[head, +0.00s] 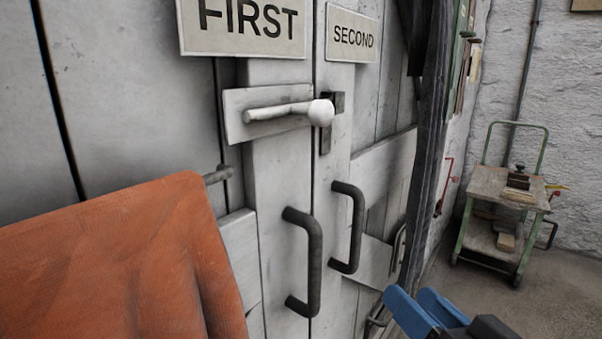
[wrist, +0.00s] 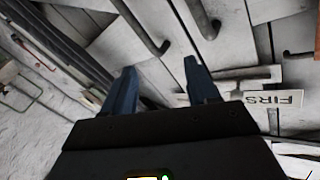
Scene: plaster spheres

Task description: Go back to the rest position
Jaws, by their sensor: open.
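My gripper (head: 422,306) shows at the lower right of the head view, with blue fingers. In the wrist view its two blue fingers (wrist: 160,90) stand apart with nothing between them. It is in front of a grey double door, to the right of the two dark pull handles, and I see no contact with them. The door's bolt (head: 278,112) has a white round knob (head: 321,112) and lies across the seam between the two leaves. The left handle (head: 310,262) and the right handle (head: 350,228) hang below the bolt.
An orange cloth-like thing (head: 120,265) covers the lower left of the head view. Signs FIRST (head: 245,45) and SECOND (head: 352,37) are on the door. A green-framed trolley (head: 488,190) with things on it stands at the right by the white wall. Floor between is bare.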

